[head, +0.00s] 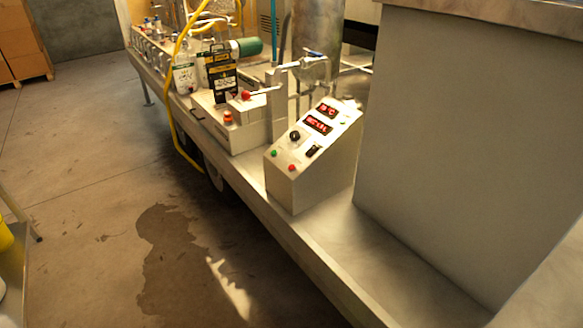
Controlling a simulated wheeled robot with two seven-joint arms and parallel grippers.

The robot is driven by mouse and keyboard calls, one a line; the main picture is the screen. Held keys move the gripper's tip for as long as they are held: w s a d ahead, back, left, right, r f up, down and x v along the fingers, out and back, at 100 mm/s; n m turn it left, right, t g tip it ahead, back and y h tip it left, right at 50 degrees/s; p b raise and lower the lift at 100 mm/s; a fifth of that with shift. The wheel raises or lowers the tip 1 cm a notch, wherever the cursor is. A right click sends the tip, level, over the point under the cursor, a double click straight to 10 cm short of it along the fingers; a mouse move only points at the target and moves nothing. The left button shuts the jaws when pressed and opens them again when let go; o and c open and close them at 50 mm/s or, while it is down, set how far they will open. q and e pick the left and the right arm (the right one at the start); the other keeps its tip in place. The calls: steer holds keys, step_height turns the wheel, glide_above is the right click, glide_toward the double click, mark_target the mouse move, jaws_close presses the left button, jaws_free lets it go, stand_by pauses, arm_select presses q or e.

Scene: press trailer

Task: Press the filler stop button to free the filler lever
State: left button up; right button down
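A pale filler box (240,132) stands on the trailer bed. An orange-red button (228,117) sits on top of it near its front left; I take it for the filler stop button. A lever with a red ball knob (246,95) rises just behind the button, its metal arm running to the right. I cannot tell whether the button is pressed or the lever is free. Neither my left nor my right gripper is in view.
A sloped control box (296,180) with red displays, a black knob and small buttons stands to the right. Bottles (185,75) and a black sign (222,76) stand behind. A yellow hose (172,105) hangs over the trailer edge. Wet floor (170,250) in front is clear.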

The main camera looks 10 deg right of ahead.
steer(key=shift+s+f, duration=0.15)
steer(key=shift+s, duration=0.25)
steer(key=shift+w+r, duration=0.2)
steer(key=shift+w, duration=0.3)
